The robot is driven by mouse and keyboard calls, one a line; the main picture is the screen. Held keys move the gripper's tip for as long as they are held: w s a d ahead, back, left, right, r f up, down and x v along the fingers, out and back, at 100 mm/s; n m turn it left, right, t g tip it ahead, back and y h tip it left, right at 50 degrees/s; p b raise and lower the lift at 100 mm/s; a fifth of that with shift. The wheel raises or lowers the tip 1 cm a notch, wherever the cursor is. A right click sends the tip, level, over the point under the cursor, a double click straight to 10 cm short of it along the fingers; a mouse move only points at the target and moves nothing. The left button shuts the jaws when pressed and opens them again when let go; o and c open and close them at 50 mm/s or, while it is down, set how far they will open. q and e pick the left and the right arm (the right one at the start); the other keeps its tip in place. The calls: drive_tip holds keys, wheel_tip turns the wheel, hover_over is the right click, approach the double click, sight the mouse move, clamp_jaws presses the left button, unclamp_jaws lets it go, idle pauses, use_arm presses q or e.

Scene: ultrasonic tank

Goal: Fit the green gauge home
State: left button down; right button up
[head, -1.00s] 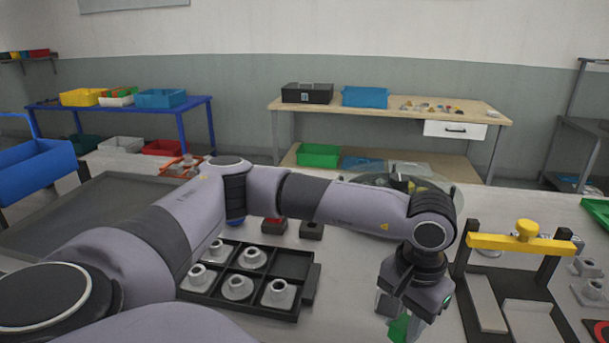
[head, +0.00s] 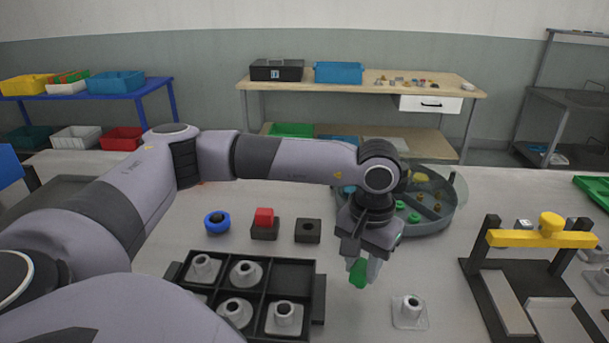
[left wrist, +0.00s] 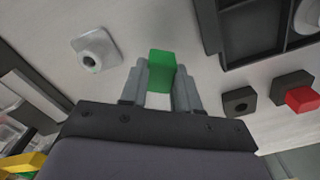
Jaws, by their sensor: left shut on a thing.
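My left gripper (head: 362,262) is shut on the green gauge (head: 358,273), which sticks out below the fingers above the table. In the left wrist view the green gauge (left wrist: 161,70) sits between the two fingers (left wrist: 160,88). A black block with an empty square hole (head: 308,231) stands left of and behind the gripper; it also shows in the left wrist view (left wrist: 240,103). Beside it a similar black block (head: 264,232) holds a red gauge (head: 264,215). My right gripper is not in view.
A black compartment tray (head: 319,297) with grey flanged parts lies front left. A loose grey part (head: 409,311) lies right of the gripper. A blue ring (head: 217,222), a round grey tank (head: 440,210) and a yellow-barred fixture (head: 540,239) stand around. Table between gripper and empty block is clear.

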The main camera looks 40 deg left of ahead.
use_arm(q)
drive_tip(key=w+a+r+n, duration=0.3)
drive_tip(key=a, duration=0.6)
drive_tip(key=w+a+r+n, duration=0.3)
drive_tip(key=a+n, duration=0.1)
drive_tip(key=a, duration=0.5)
drive_tip(key=shift+s+a+f, duration=0.15)
drive_tip(key=shift+f, duration=1.35)
drive_tip(key=shift+s+a+f, duration=0.1)
drive_tip(key=shift+f, duration=1.35)
drive_tip(key=shift+f+b, duration=0.3)
drive_tip(key=shift+f, duration=0.6)
drive_tip(key=shift+f+p, duration=0.25)
drive_tip(key=shift+p, duration=0.2)
idle(1.4)
drive_tip(key=c, duration=0.7)
unclamp_jaws()
drive_tip(key=shift+c, duration=0.2)
